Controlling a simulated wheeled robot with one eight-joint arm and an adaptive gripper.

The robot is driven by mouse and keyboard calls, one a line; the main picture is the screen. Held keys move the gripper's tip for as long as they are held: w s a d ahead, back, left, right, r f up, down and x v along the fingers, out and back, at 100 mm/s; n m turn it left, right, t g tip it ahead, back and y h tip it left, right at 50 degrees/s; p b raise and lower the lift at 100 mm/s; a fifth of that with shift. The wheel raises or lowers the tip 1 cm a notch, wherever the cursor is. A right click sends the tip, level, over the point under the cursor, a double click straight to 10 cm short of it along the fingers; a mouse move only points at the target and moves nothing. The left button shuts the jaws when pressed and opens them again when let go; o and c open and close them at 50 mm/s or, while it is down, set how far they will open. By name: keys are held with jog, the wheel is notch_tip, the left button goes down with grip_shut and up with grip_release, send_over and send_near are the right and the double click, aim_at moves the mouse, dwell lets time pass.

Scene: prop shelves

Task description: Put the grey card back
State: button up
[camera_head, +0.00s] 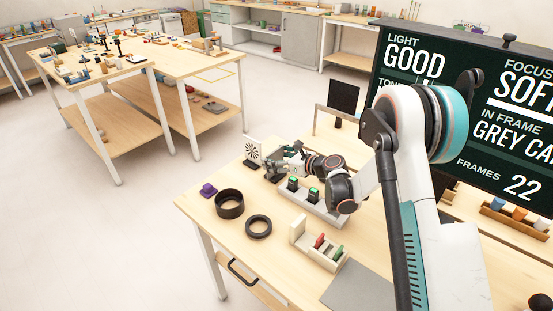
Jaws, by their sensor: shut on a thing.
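My gripper (278,166) is at the end of my arm, low over the bench, just right of the black-and-white test chart (252,150). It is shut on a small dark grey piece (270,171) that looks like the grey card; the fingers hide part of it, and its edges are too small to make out. A cream rack (299,229) stands nearer the front, with a red card (320,241) and a green card (337,252) upright in it. There is open room in the rack left of the red card.
A pale holder (322,212) with green-topped dark items stands below my wrist. A grey flat panel (357,287) lies in front. A large screen (480,110) stands behind my arm.

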jog(key=o, duration=1.2)
